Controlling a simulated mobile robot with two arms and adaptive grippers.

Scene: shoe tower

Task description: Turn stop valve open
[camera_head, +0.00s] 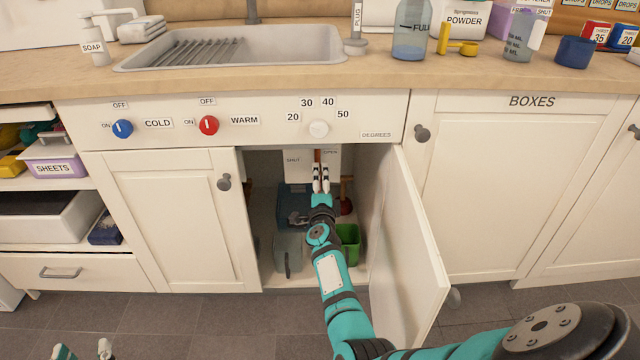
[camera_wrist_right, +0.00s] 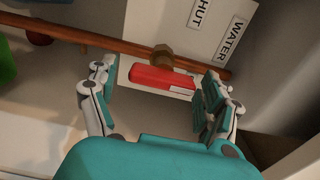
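The stop valve's red handle (camera_wrist_right: 162,80) shows in the right wrist view, beside a brass fitting (camera_wrist_right: 162,57) on a copper pipe (camera_wrist_right: 80,37). In that view the handle lies roughly along the pipe's line. My right gripper (camera_wrist_right: 157,80) is open, with one finger on each side of the handle and a gap visible at the left finger. In the head view my right gripper (camera_head: 321,178) reaches into the open sink cabinet and hides the valve. My left gripper (camera_head: 85,350) is open and empty at the bottom left edge, over the floor.
The open cabinet door (camera_head: 415,255) stands to the right of my right arm. A green bin (camera_head: 348,243) and grey-blue containers (camera_head: 288,250) stand inside the cabinet below the gripper. A label reading SHUT (camera_head: 293,160) is on the back panel; the counter (camera_head: 220,75) is overhead.

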